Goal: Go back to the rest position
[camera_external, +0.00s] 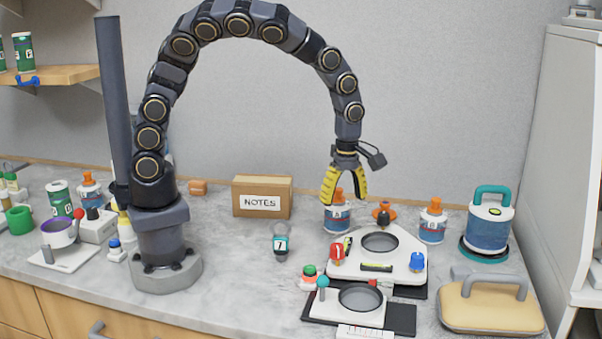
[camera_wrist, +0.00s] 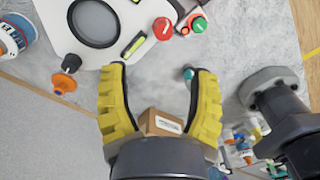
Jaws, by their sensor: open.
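My gripper (camera_external: 344,186) has yellow ribbed fingers. It hangs from my arched arm above the back of the counter, pointing down. In the wrist view my gripper (camera_wrist: 157,72) has its fingers spread apart with nothing held between them. The white device with a round ring (camera_external: 380,242) stands below it and to its right. That device also shows in the wrist view (camera_wrist: 135,15), ahead of the fingers.
A cardboard box marked NOTES (camera_external: 262,197) stands left of my gripper.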

